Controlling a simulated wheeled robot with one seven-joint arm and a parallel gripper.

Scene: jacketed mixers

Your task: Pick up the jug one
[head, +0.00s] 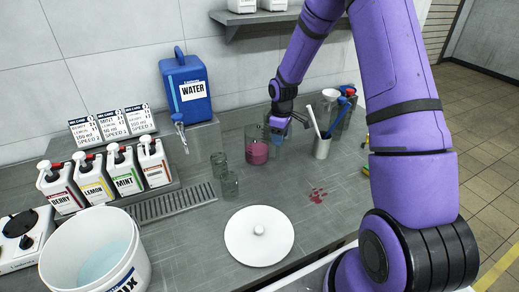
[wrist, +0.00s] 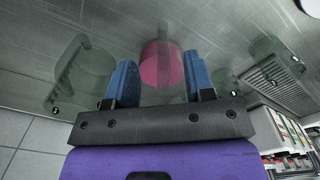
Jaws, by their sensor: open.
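A clear glass vessel with pink liquid (head: 257,151) stands on the grey counter, and it also shows in the wrist view (wrist: 161,62). My gripper (head: 281,137) is just right of it in the head view. In the wrist view my gripper (wrist: 160,76) is open with blue fingers apart, and the pink vessel appears between and beyond them. A larger clear jug (wrist: 84,76) stands to the left in the wrist view. I cannot tell which vessel is jug one, as no readable number shows. Nothing is held.
A white round lid (head: 259,236), white bucket (head: 96,252), flavour bottles (head: 126,170) and blue water container (head: 186,88) are around.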

